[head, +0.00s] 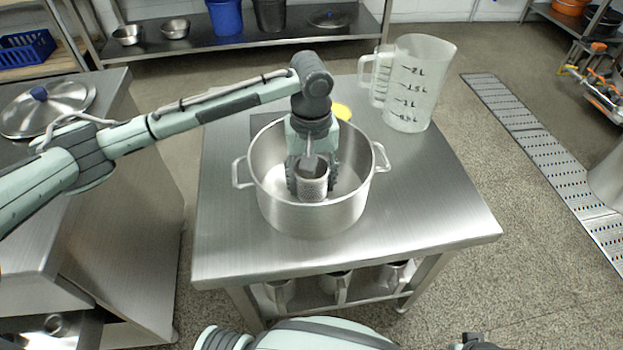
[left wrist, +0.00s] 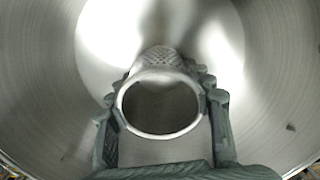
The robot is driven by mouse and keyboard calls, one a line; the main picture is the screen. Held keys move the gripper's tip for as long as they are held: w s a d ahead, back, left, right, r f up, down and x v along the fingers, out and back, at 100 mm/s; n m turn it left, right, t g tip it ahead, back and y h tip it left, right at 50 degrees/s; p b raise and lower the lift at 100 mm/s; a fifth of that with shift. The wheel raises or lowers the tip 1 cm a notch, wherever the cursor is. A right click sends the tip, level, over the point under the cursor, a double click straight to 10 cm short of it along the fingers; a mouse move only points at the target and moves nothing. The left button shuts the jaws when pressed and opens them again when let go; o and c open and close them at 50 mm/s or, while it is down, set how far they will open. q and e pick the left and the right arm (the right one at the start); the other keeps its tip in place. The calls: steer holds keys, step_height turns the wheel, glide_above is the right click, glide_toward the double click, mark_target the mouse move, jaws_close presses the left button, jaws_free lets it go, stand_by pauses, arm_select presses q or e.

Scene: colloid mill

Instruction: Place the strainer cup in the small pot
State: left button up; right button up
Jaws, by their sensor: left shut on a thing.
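The small pot (head: 312,219) is a wide steel pot with two side handles, standing on the steel table. My left gripper (head: 311,178) reaches down into the pot's opening from above. It is shut on the strainer cup (head: 313,188), a small metal cup with a perforated wall. In the left wrist view the cup (left wrist: 160,103) sits between the two dark fingers, with its round rim toward the camera. The pot's inner wall and floor (left wrist: 265,85) surround it. I cannot tell whether the cup touches the pot floor. The fingers of my right gripper are not shown.
A clear measuring jug (head: 407,92) stands at the table's back right. A yellow round thing (head: 341,111) shows partly behind the pot. The table's front and right are bare (head: 430,215). A second counter with a lid (head: 48,108) stands at left. Metal cups are on the shelf below.

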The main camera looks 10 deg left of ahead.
arm_select(q)
steer(key=o, duration=0.8)
steer(key=shift+f, duration=0.1)
steer(key=o, duration=0.4)
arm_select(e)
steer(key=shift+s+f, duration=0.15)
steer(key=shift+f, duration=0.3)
